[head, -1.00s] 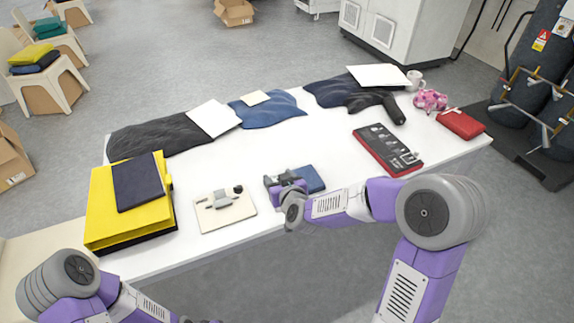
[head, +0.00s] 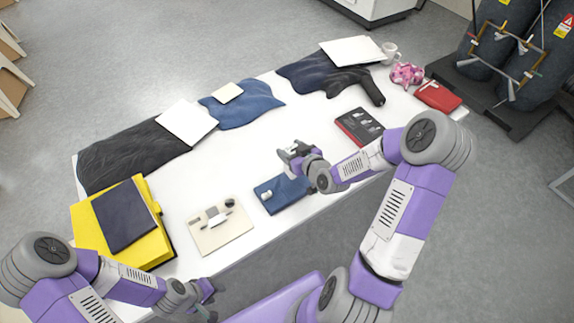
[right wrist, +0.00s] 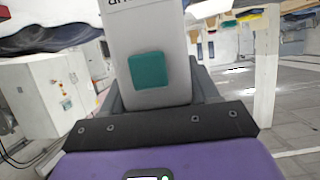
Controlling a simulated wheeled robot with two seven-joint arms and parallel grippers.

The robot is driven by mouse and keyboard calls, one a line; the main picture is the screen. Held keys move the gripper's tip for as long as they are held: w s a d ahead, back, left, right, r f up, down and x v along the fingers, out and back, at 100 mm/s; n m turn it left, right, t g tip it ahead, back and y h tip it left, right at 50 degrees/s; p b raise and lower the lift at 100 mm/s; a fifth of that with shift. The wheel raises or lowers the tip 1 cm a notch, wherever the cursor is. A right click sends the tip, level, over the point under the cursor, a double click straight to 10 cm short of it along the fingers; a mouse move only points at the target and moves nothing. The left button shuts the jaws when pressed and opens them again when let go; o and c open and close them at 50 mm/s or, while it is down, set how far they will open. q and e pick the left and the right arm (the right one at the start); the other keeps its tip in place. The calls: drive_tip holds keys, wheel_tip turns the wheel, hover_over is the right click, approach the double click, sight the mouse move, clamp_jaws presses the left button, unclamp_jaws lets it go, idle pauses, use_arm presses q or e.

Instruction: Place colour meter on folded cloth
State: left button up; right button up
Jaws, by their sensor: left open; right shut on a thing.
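The colour meter (right wrist: 150,60), a pale grey device with a teal square, stands out from my right gripper in the right wrist view. In the head view, my right gripper (head: 290,152) is shut on it and raised over the table, behind the blue folded cloth (head: 288,190). The meter is small and partly hidden there. The cloth lies flat near the table's front edge, with a small whitish item (head: 265,196) on its left part. My left gripper (head: 208,290) is open and empty off the table's front edge.
A cream board (head: 222,238) with small tools lies left of the cloth. A yellow folder (head: 158,250) with a dark book on it stands further left. A black and red case (head: 362,127) lies to the right. Dark garments line the back. The white table's middle is clear.

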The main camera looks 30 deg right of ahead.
drive_tip(key=shift+f+b, duration=0.5)
drive_tip(key=shift+f, duration=2.6)
drive_tip(key=shift+f, duration=0.1)
drive_tip(key=shift+f+b, duration=0.15)
drive_tip(key=shift+b, duration=0.15)
drive_tip(key=o, duration=1.3)
drive_tip(key=shift+r+p, duration=0.35)
drive_tip(key=shift+p, duration=0.05)
drive_tip(key=p+v, duration=0.8)
drive_tip(key=v, duration=0.3)
drive_tip(key=shift+s, duration=0.45)
